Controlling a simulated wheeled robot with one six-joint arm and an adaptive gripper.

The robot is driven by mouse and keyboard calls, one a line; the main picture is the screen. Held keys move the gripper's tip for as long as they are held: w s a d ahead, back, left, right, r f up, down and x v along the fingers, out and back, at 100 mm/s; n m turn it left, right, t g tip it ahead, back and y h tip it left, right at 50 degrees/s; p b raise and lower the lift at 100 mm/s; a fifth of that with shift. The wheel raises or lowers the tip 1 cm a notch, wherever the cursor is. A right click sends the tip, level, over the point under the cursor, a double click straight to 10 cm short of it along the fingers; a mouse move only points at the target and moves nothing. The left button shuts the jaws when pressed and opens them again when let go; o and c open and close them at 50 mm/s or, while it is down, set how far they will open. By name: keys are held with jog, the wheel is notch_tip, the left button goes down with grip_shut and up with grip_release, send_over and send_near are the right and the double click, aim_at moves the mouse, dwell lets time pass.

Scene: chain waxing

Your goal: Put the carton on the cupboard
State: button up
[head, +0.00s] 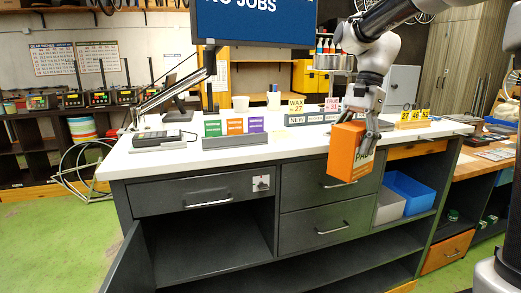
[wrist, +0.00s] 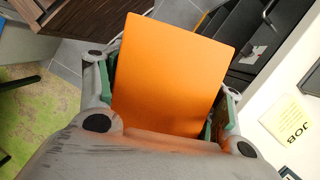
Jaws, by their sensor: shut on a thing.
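The orange carton (head: 345,153) hangs in my gripper (head: 362,125), in front of the counter's front edge, at about worktop height and slightly tilted. In the wrist view the carton's plain orange face (wrist: 175,65) fills the space between the two fingers of my gripper (wrist: 165,98), which is shut on it. A dark grey counter cupboard (head: 235,198) with a white worktop stands behind and below the carton. Its left door (head: 127,262) is open onto an empty compartment. A tall brown cupboard (head: 455,62) stands at the back right. I cannot tell which cupboard the task names.
The worktop (head: 160,158) bears a card holder (head: 234,142), a card terminal (head: 158,140), a monitor (head: 255,22) and number signs (head: 414,117). A blue bin (head: 409,192) sits on a shelf at the right. Green floor (head: 50,235) is clear at the left.

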jog(key=w+d+f+n+h, duration=0.1)
jog(key=w+d+f+n, duration=0.1)
jog(key=f, duration=0.9)
jog(key=w+d+f+n+g+h, duration=0.1)
jog(key=f+n, duration=0.4)
jog(key=f, duration=0.5)
jog(key=w+d+f+n, duration=0.3)
jog(key=f, duration=0.8)
jog(key=shift+w+d+f+n+h, duration=0.3)
jog(key=shift+h, duration=0.1)
